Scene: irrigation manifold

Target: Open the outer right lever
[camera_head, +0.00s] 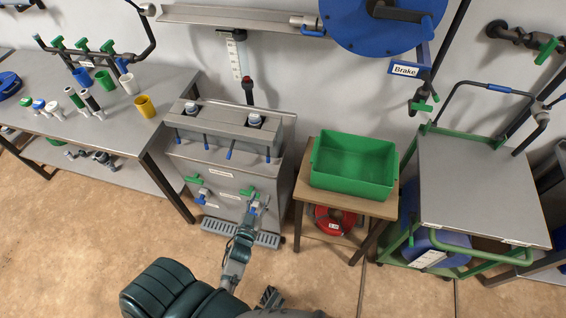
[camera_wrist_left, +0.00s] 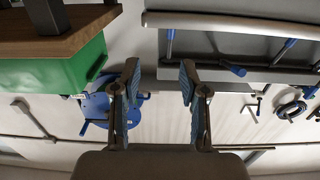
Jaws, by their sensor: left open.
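The grey manifold (camera_head: 222,125) stands at the wall with a row of blue-tipped levers along its front. The outer right lever (camera_head: 267,156) hangs at the right end of the row. In the left wrist view, which is upside down, it appears as the leftmost blue lever (camera_wrist_left: 170,42). My left gripper (camera_head: 259,206) is below it, in front of the manifold's lower panel, near a green-handled valve (camera_head: 248,191). The left wrist view shows its fingers (camera_wrist_left: 159,85) apart with nothing between them. Lever contact is not visible. My right gripper is not identifiable.
A green crate (camera_head: 354,160) sits on a small wooden table (camera_head: 335,203) right of the manifold. A workbench (camera_head: 115,130) with cups stands left. A grey cart (camera_head: 475,190) stands further right. A blue reel (camera_head: 385,25) hangs on the wall. Floor in front is mostly open.

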